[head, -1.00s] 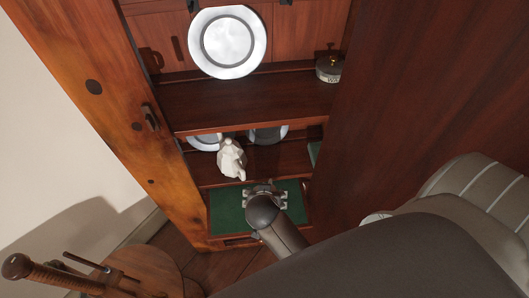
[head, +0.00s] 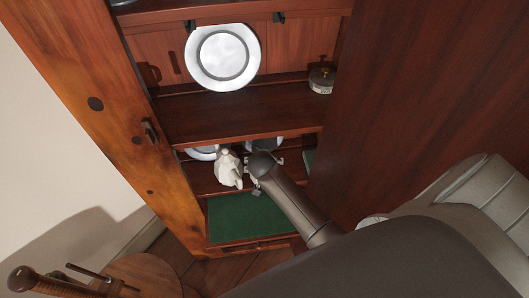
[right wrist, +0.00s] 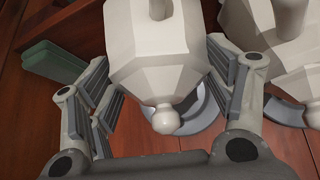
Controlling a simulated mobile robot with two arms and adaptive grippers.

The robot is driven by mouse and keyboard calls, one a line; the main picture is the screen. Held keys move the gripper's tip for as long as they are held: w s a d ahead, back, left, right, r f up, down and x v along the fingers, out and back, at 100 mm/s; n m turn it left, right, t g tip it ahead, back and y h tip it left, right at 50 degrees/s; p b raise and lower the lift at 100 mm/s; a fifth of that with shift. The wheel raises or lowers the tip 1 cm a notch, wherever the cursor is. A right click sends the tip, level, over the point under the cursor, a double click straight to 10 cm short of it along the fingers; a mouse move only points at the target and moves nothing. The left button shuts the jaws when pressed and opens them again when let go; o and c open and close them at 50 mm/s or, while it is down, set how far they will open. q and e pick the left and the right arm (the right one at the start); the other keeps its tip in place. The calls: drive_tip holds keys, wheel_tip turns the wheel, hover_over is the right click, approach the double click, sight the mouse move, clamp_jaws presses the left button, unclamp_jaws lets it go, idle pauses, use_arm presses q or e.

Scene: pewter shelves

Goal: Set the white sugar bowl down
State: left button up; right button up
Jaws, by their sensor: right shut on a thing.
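The white sugar bowl (right wrist: 155,60), pale and faceted with a round knob, is between the fingers of my right gripper (right wrist: 165,105) in the right wrist view. The gripper is shut on it. In the head view my right gripper (head: 264,170) is at the lower shelf (head: 200,180), just right of a white faceted pot (head: 228,170). My arm hides the bowl there. The pot also shows close to the bowl in the right wrist view (right wrist: 235,22). I cannot tell whether the bowl touches the shelf. My left gripper is in neither view.
Plates stand behind the pot (head: 203,153) and behind my gripper (head: 267,146). A green object (right wrist: 52,62) is on the other side of the bowl. A green panel (head: 250,217) lies below the shelf. The upper shelf (head: 240,112) overhangs, with a large plate (head: 222,58) above it.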

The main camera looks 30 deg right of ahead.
drive_tip(key=w+d, duration=0.1)
drive_tip(key=w+d+p, duration=0.1)
drive_tip(key=w, duration=0.1)
drive_tip(key=shift+r, duration=0.1)
drive_tip(key=shift+s, duration=0.1)
drive_tip(key=shift+f, duration=0.25)
drive_tip(key=o, duration=1.7)
drive_tip(key=shift+a, duration=0.1)
drive_tip(key=shift+v, duration=3.8)
